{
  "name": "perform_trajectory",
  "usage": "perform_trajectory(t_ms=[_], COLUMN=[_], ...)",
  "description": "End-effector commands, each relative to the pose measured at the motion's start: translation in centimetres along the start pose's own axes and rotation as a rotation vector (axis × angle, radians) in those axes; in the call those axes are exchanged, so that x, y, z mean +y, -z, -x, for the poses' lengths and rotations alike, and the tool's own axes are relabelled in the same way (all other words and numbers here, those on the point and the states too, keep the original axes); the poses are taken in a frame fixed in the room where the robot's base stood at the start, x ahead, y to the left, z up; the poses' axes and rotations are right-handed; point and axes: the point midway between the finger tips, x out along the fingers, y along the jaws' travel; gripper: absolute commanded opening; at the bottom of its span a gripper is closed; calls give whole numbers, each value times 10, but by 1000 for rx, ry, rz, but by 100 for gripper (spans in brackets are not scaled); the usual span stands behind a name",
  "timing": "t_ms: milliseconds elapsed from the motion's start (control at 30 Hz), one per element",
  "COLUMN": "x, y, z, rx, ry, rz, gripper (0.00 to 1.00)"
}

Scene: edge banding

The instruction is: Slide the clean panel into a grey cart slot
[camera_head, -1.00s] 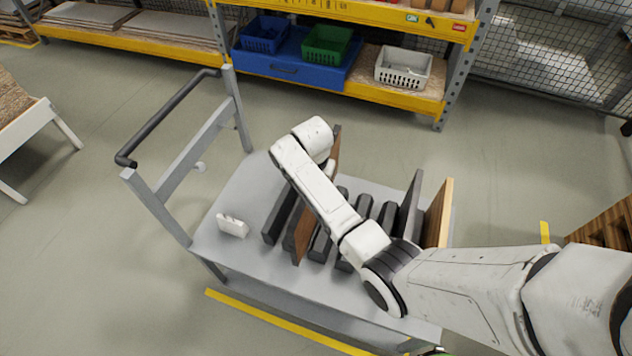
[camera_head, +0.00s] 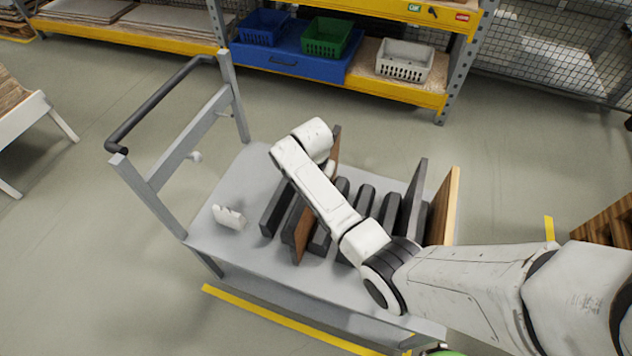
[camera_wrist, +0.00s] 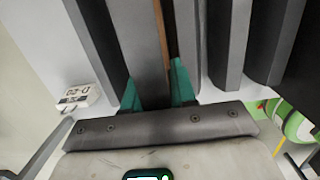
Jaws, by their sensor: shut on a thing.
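My gripper (camera_wrist: 156,92) has teal fingers closed around a panel (camera_wrist: 138,40), which shows a grey face and a thin brown edge in the wrist view. In the head view my arm covers the gripper and the panel's middle; the panel's brown near end (camera_head: 302,236) shows between dark dividers (camera_head: 277,206) on the grey cart (camera_head: 240,178). The panel stands upright, in line with the dividers. Whether it rests on the slot bottom is hidden.
A dark panel (camera_head: 414,200) and a wood-coloured panel (camera_head: 446,208) stand at the cart's right end. A small white object (camera_head: 229,217) lies on the deck left of the dividers. The cart's handle (camera_head: 160,100) rises at left. A shelf with bins (camera_head: 404,62) stands behind.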

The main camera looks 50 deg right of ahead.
Motion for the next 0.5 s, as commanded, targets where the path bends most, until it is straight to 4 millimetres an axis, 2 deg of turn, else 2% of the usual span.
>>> perform_trajectory(t_ms=[233, 267, 500], x=[2, 2, 1], y=[-2, -2, -1], z=[2, 2, 1], rx=[-5, -5, -2], ry=[-4, -4, -2], rz=[0, 0, 0], gripper=[0, 27, 50])
